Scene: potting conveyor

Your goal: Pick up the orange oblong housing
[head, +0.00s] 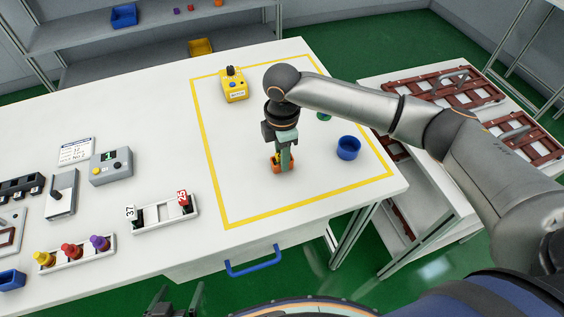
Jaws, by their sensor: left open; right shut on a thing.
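The orange oblong housing (273,168) is on the white table inside the yellow outline, mostly hidden by the fingers. My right gripper (284,162) points down over it and is shut on it. I cannot tell whether the housing still touches the table. My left gripper (175,304) is at the bottom edge, in front of the table, open and empty; only its tips show.
A yellow box (234,90) stands behind left of my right gripper, and a blue cup (348,148) to its right. A green item (324,117) is partly hidden by my arm. A white rack (165,214) and grey boxes (111,167) stand left.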

